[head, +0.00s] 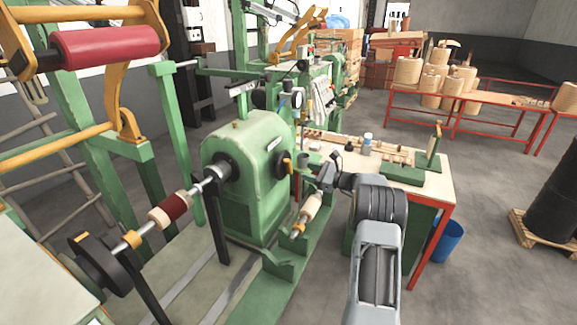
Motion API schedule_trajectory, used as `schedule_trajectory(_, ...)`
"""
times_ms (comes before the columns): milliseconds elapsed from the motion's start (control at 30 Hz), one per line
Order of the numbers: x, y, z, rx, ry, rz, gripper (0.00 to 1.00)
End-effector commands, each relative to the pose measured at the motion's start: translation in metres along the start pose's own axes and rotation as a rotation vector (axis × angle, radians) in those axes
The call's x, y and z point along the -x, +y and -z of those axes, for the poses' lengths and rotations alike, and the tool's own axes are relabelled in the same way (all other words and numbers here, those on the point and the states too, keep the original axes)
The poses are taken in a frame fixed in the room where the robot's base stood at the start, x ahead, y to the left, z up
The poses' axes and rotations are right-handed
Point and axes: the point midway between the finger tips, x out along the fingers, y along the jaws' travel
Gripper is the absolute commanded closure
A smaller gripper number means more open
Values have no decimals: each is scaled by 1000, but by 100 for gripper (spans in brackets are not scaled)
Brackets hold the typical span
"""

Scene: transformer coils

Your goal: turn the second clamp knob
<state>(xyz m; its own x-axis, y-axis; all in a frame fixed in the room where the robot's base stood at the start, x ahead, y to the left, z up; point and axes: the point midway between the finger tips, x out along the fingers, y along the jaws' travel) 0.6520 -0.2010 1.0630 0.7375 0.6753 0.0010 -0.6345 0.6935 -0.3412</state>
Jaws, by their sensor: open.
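The green winding machine (240,165) stands in the centre of the head view. A dark round knob with an orange part (284,163) sits on its right side. I cannot tell for sure whether this is the second clamp knob. My gripper (316,188) is at the end of my grey arm, right of the machine housing and near its side. It is open, small in the view, and its fingertips are hard to make out. It appears apart from the dark knob. A pale cylinder with an orange end (308,213) is just below my gripper.
A shaft with a dark red and cream coil (172,207) runs left from the machine. A blue bin (446,240) and a black drum on a pallet (553,205) are further right, with open floor between.

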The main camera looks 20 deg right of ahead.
Motion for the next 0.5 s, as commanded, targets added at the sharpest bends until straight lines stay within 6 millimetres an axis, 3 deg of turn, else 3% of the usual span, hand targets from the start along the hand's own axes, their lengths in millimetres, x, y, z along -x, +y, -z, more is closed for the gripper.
schedule_trajectory(200, -41, 0, -1, 0, 0, -3, 55)
schedule_trajectory(500, -71, 0, 0, 0, 1, -1, 55)
